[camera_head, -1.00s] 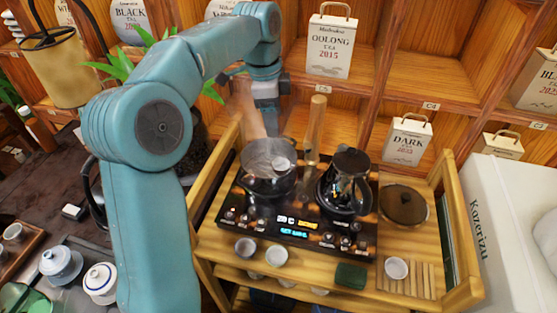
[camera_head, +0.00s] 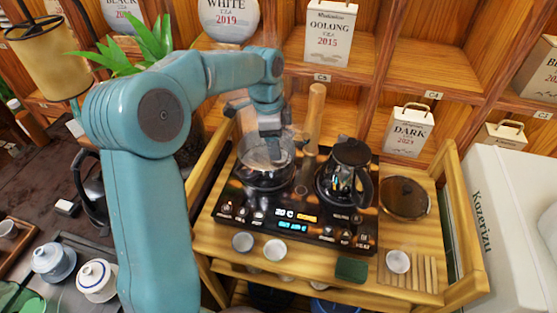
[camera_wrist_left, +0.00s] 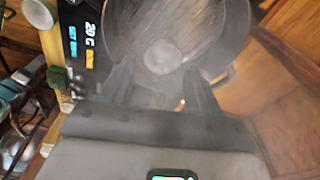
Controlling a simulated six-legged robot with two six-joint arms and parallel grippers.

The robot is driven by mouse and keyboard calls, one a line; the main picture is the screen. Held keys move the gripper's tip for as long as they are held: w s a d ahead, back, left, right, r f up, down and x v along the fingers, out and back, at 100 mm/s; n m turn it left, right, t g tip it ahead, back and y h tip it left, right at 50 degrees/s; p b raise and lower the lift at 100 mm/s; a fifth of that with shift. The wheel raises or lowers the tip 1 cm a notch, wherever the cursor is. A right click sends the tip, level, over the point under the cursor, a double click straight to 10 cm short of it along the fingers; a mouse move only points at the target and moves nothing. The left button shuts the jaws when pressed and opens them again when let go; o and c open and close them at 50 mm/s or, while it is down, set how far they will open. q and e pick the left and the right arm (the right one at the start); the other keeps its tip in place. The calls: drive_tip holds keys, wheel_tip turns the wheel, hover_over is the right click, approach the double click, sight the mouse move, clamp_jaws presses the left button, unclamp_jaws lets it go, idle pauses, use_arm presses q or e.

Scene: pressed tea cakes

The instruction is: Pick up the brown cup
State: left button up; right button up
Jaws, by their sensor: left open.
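I cannot make out a brown cup for certain in either view. The small cups I see look pale: two at the trolley's front edge, a left one (camera_head: 243,242) and a right one (camera_head: 275,250), and one (camera_head: 398,262) on the slatted mat at right. My left gripper (camera_head: 270,132) is over the lidded pot (camera_head: 262,180) on the left of the hob. In the left wrist view its open fingers (camera_wrist_left: 162,88) point at the pot's lid (camera_wrist_left: 195,25) and pale round knob (camera_wrist_left: 160,57), with nothing between them. My right gripper is not in view.
A glass kettle (camera_head: 345,180) stands right of the pot on the black hob (camera_head: 290,222). A brown round lidded dish (camera_head: 404,198) lies farther right. A wooden handle (camera_head: 315,115) stands upright behind the pot. Wooden rails flank the trolley; shelves with tea packages rise behind.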

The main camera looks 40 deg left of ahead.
use_arm(q)
drive_tip(key=f, duration=0.5)
drive_tip(key=shift+w+d, duration=0.1)
drive_tip(key=shift+w, duration=0.25)
drive_tip(key=shift+r, duration=0.1)
drive_tip(key=shift+c, duration=0.3)
drive_tip(key=c, duration=0.6)
wheel_tip(320, 180, up, 20)
drive_tip(key=p, duration=0.2)
drive_tip(key=shift+p, duration=0.4)
